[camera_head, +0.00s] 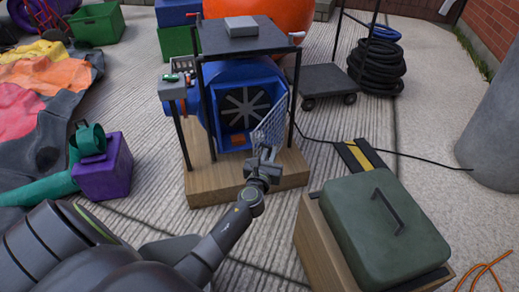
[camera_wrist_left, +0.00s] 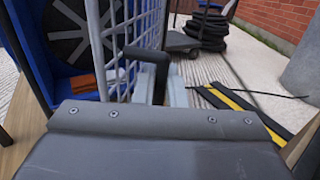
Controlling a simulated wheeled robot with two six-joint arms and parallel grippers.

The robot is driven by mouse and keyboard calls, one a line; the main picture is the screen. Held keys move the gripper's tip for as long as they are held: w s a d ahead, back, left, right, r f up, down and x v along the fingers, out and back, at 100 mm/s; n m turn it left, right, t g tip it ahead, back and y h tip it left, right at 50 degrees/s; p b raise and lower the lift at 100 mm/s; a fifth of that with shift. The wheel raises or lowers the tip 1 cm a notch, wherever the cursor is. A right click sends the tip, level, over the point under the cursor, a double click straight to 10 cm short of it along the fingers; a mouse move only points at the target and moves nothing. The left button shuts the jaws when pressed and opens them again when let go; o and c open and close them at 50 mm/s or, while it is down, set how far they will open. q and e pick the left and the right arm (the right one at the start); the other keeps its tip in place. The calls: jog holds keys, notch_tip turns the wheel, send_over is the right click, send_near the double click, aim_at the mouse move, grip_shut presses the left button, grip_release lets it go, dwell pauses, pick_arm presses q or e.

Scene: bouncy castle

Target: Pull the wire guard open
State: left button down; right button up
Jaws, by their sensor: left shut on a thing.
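The blue blower (camera_head: 235,80) stands on a wooden base (camera_head: 215,187) with its dark round fan grille (camera_head: 244,107) facing me. The white wire guard (camera_head: 270,127) stands partly open at the right side of the blower's front, angled outward, leaving the grille exposed. My left gripper (camera_head: 265,160) is shut at the guard's near edge. In the left wrist view the guard's mesh (camera_wrist_left: 150,28) rises upright on the left. A dark bent handle (camera_wrist_left: 152,58) on it sits between my pale fingertips (camera_wrist_left: 155,90). My right gripper is not seen.
A green case (camera_head: 385,215) on a wooden box stands at the right front. A purple box (camera_head: 104,175) stands at the left. A dark cart (camera_head: 323,80) and coiled hose (camera_head: 377,66) are behind right. An orange piece (camera_head: 238,141) lies low in the blower's front opening.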

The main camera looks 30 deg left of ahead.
pick_arm(q)
jog(key=w+d+n+y+b, duration=0.1)
jog(key=w+d, duration=0.2)
jog(key=d, duration=0.4)
jog(key=shift+w+d+g+y, duration=0.2)
jog(key=shift+w+g+y, duration=0.1)
jog(key=shift+y, duration=0.1)
jog(key=c, duration=1.6)
grip_release()
jog(key=shift+c, duration=0.2)
jog(key=shift+s, duration=0.1)
